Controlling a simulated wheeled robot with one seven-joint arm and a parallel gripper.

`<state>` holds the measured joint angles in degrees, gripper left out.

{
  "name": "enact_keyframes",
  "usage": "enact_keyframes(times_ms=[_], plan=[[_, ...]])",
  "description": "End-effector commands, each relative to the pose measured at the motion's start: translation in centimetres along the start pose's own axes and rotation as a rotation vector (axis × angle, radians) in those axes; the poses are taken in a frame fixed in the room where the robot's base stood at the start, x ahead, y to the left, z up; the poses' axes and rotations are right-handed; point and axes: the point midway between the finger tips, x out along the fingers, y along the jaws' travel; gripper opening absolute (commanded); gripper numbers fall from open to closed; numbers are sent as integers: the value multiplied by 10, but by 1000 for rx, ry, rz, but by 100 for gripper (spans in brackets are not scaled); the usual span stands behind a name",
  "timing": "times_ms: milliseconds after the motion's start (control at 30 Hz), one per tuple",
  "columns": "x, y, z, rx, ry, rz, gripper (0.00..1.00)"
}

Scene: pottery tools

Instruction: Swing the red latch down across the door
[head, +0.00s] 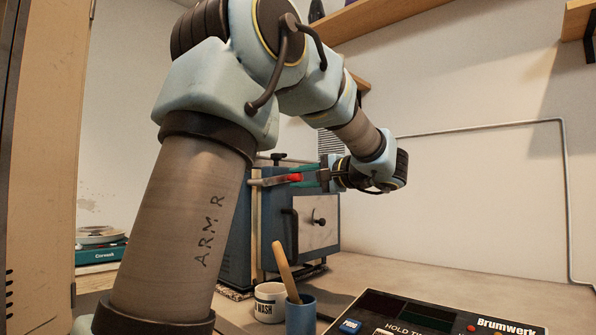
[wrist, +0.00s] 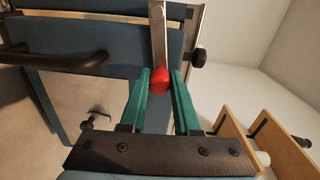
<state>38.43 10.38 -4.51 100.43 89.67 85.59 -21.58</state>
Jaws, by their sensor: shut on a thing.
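The latch is a flat metal bar with a red tip (head: 294,178), high on the blue-grey kiln (head: 237,235). In the head view the bar sticks out roughly level to the right, at the upper door edge. In the wrist view the metal bar (wrist: 158,35) runs down from the top edge to the red tip (wrist: 160,80). My gripper (wrist: 161,78) has its green fingers shut on the red tip, one on each side. The blue door (wrist: 100,45) with a black handle (wrist: 55,58) is behind and left of the fingers. The bar's pivot is unclear.
A white mug (head: 269,303) and a blue cup (head: 300,318) with a wooden-handled tool stand in front of the kiln. A dark control panel (head: 430,318) lies at the lower right. Wooden shelves (wrist: 262,145) are off to the side. The counter right of the kiln is clear.

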Motion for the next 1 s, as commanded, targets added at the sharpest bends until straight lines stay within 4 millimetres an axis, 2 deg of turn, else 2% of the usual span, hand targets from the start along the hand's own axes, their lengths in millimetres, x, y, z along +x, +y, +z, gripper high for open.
enact_keyframes(times_ms=[400,933,967,1000], plan=[[0,12,-1,172,-7,2,0],[0,15,-1,193,-9,4,0],[0,15,-1,193,-9,4,34],[0,15,-1,193,-9,3,38]])
